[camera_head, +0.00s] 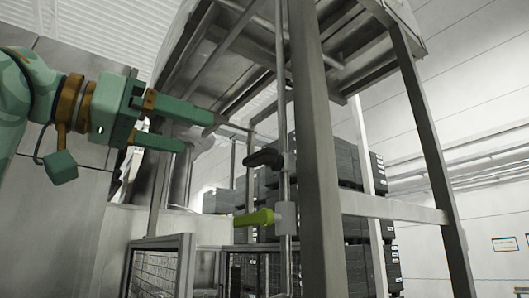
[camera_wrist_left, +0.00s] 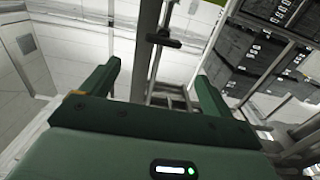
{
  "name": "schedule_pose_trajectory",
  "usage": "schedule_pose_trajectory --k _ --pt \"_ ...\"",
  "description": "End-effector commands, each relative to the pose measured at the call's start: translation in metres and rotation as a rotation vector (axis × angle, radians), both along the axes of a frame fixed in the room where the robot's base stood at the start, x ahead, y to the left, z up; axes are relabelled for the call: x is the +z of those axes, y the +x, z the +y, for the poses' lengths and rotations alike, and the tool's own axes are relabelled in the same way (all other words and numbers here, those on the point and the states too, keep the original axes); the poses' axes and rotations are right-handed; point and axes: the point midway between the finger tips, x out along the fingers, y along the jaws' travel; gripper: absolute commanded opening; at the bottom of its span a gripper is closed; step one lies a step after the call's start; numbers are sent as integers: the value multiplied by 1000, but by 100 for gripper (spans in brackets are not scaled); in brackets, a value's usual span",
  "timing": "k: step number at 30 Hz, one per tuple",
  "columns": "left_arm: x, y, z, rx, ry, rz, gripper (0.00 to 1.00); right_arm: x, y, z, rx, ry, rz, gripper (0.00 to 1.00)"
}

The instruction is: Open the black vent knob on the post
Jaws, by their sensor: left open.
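The black vent knob (camera_head: 262,158) sits on a thin vertical pipe post (camera_head: 284,185) at the middle of the head view. It points left from a pale fitting. In the left wrist view a dark lever-like piece (camera_wrist_left: 163,40), which looks like the knob, crosses the post beyond the fingertips. My left gripper (camera_head: 202,133) is green, open and empty. Its fingers point right towards the knob, to its left and slightly higher in the picture, with a visible gap. It also shows in the left wrist view (camera_wrist_left: 157,75), with both fingers spread. My right gripper is not in view.
A yellow-green handle (camera_head: 255,218) is on the same post below the knob. A thick grey column (camera_head: 315,150) stands just right of the post. Stacked dark crates (camera_head: 350,165) are behind. A mesh fence (camera_head: 160,270) is at lower left, and a metal frame is overhead.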

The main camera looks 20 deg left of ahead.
Motion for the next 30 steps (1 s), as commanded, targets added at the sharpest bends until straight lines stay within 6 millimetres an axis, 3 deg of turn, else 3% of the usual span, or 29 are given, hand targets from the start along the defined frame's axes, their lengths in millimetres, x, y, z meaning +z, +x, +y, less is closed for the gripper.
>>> schedule_pose_trajectory --k 5,15,21,29,30 --pt "2 37 -30 -5 3 5 87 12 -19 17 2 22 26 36" --pt "2 94 -74 -2 1 3 87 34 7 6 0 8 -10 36" --pt "1 106 -83 -1 2 1 87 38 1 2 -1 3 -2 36" --pt "0 107 -84 0 1 0 87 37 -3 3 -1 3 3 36" --pt "0 107 -83 0 1 0 79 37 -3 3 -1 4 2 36"
